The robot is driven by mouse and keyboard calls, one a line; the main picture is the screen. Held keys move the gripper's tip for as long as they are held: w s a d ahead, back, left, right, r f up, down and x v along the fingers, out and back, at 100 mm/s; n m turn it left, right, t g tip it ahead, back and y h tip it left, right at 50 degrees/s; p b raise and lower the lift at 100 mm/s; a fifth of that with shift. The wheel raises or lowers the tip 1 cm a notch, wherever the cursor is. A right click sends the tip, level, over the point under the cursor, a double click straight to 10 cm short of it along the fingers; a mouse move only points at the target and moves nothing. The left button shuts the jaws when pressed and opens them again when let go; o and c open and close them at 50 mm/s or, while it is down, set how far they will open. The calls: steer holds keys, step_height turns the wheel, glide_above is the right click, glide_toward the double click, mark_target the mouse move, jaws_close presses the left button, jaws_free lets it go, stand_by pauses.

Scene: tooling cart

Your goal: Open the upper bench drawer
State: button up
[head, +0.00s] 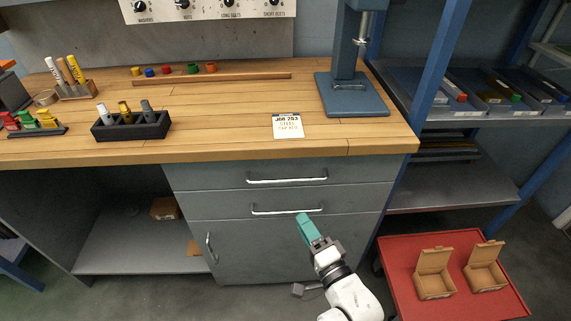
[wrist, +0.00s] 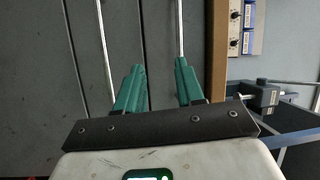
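The upper bench drawer (head: 225,177) is a grey front just under the wooden top and looks shut. Its pale bar handle (head: 287,181) runs sideways across the front. In the wrist view this upper handle (wrist: 180,28) runs to the tip of the right-hand finger, which hides its lower part. My gripper (head: 303,218) has teal fingers and is in front of the lower drawer, near the right part of its handle. In the wrist view my gripper (wrist: 160,75) is open, with nothing seen held between the fingers. I cannot tell whether a finger touches the handle.
The lower drawer handle (head: 265,212) also shows in the wrist view (wrist: 103,45), left of the left-hand finger. The wooden bench top (head: 215,125) overhangs the drawers. A red cart (head: 455,305) with two small open boxes stands at the right. A cupboard door (head: 255,250) is below.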

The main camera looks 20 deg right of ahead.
step_height(320, 180, up, 2)
steer(key=r+m+t, duration=0.1)
steer(key=r+p, duration=0.1)
steer(key=p, duration=0.1)
glide_above(286, 186)
steer(key=s+a, duration=0.2)
steer(key=s, duration=0.3)
steer(key=shift+w+d+r, duration=0.1)
steer(key=shift+w+r, duration=0.05)
steer(key=shift+w, duration=0.1)
steer(key=shift+c, duration=0.4)
jaws_close()
